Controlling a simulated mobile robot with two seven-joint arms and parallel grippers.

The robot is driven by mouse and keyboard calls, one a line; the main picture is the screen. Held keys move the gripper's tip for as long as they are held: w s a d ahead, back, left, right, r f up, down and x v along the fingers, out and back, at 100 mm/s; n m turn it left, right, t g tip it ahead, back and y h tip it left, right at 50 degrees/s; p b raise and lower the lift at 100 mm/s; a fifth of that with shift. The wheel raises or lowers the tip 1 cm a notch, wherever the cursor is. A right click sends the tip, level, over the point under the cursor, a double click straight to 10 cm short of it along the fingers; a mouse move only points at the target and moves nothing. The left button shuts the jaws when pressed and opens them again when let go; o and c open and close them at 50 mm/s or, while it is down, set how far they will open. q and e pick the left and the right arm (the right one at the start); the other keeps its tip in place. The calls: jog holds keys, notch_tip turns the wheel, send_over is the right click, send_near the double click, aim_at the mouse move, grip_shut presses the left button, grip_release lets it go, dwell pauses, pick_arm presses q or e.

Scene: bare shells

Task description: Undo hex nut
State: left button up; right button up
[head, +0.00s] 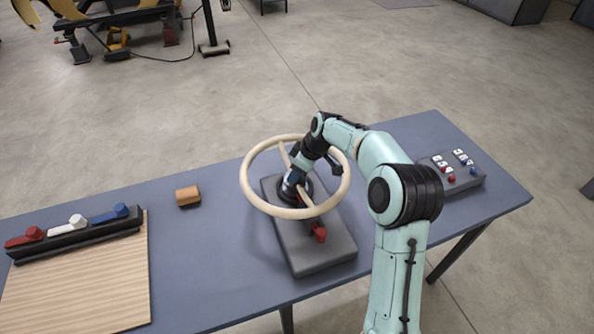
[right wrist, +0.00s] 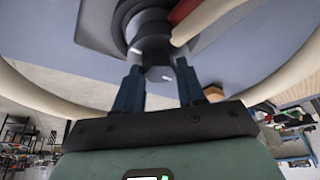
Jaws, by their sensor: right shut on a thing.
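A cream ring wheel (head: 247,187) with spokes stands over a dark grey base plate (head: 325,255) on the blue-grey table. My right gripper (head: 291,189) reaches down to the hub inside the ring. In the right wrist view, its two dark fingers (right wrist: 159,80) stand on either side of a dark grey hex nut (right wrist: 156,73) at the hub and are shut on it. The nut's far side and its thread are hidden. In the head view, the gripper and arm cover the nut. My left gripper is in neither view.
A switch box (head: 472,181) is at right. An orange-brown block (head: 187,195), a wooden board (head: 85,280) and a rack (head: 75,236) with coloured handles are at left. Table between block and wheel is clear.

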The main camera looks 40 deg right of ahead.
dwell(0.3)
jog(key=o, duration=1.1)
jog(key=shift+c, duration=0.2)
jog(key=v, duration=1.3)
jog(key=shift+r, duration=0.25)
